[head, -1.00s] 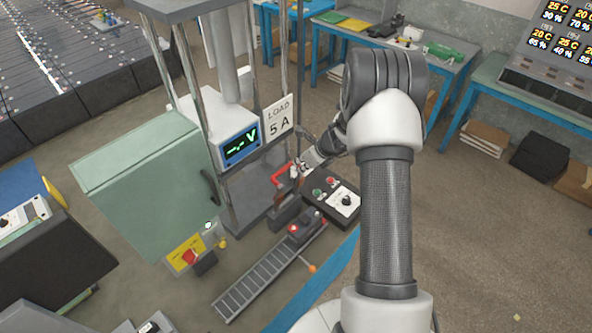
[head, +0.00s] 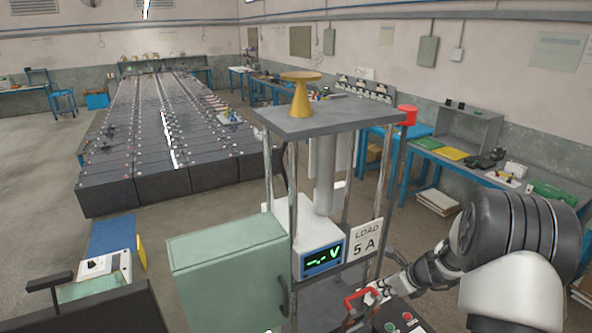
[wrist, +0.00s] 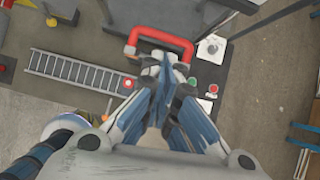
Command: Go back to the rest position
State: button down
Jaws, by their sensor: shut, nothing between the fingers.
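My gripper (head: 374,290) is at the lower right of the head view, beside a red handle (head: 356,299). In the wrist view my gripper (wrist: 163,72) has its blue and white fingers together, with nothing between them. The same red handle (wrist: 160,33) shows just beyond the fingertips; I cannot tell whether they touch it. The control box (head: 404,321) with green and red buttons is partly cut off by the bottom edge. In the wrist view the box's green button (wrist: 192,82) and red button (wrist: 213,88) lie right of the fingers.
A metal rack (head: 335,122) holds a meter (head: 322,257) and a "LOAD 5 A" sign (head: 364,240). A green cabinet (head: 228,262) stands left of it. Long battery rows (head: 135,185) fill the left background. A ladder-like strip (wrist: 75,70) lies left in the wrist view. Floor at far left is clear.

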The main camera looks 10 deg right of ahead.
jog(key=s+a+r+n+g+b, duration=0.1)
jog(key=s+a+r+n+b, duration=0.3)
jog(key=s+a+n+b, duration=0.35)
jog(key=s+a+r+n+b, duration=0.4)
jog(key=s+a+n, duration=0.2)
jog(key=a+n, duration=0.35)
jog(key=s+a+f+n+h+b, duration=0.1)
jog(key=s+f+n+b, duration=0.2)
jog(key=s, duration=0.7)
jog(key=s+f+n+h+b, duration=0.1)
jog(key=s+f+n+b, duration=0.2)
jog(key=s+n+b, duration=0.4)
jog(key=s+n, duration=0.3)
jog(key=n, duration=0.1)
jog(key=shift+s+a+g, duration=0.15)
jog(key=shift+a+g, duration=0.15)
jog(key=shift+a, duration=0.05)
jog(key=shift+f, duration=0.15)
